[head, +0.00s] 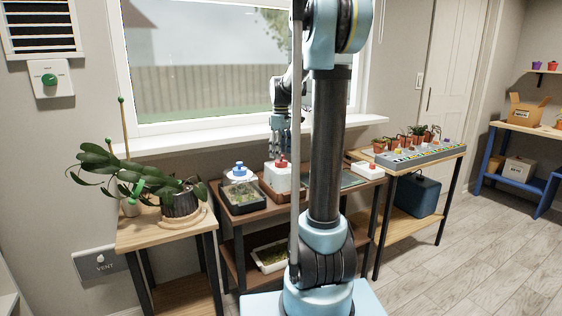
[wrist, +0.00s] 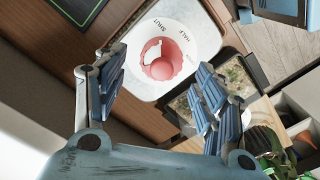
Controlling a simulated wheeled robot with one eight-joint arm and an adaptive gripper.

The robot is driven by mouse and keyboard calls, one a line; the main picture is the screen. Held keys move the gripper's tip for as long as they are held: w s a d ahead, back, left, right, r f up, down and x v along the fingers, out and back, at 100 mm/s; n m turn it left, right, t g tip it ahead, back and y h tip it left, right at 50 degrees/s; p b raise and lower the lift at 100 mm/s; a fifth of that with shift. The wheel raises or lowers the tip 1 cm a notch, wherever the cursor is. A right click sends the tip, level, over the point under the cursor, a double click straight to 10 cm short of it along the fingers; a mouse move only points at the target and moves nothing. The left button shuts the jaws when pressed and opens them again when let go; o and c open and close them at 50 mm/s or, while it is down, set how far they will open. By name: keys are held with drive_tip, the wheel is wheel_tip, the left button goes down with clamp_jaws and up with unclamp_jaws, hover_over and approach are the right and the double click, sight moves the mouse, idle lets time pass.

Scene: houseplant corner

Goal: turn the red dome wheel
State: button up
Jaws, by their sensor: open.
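The red dome wheel (head: 282,160) sits on top of a white dome (head: 284,178) on the dark-brown table. In the wrist view the red wheel (wrist: 161,61) lies on a pale round plate (wrist: 198,30) lettered SHUT and HALF. My gripper (head: 281,146) is above the wheel, pointing down. In the wrist view its fingers (wrist: 160,70) are spread apart, one to each side of the wheel, with nothing between them gripped. I cannot tell how far the fingertips are above the wheel.
A second dome with a blue wheel (head: 239,167) stands close on the left. A leafy potted plant (head: 180,198) is on the left table. A flat dark green panel (head: 352,180) lies right of the red-wheeled dome. The window sill (head: 170,141) runs behind.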

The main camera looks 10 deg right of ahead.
sight(281, 163)
drive_tip(key=shift+f, duration=1.85)
drive_tip(key=c, duration=1.1)
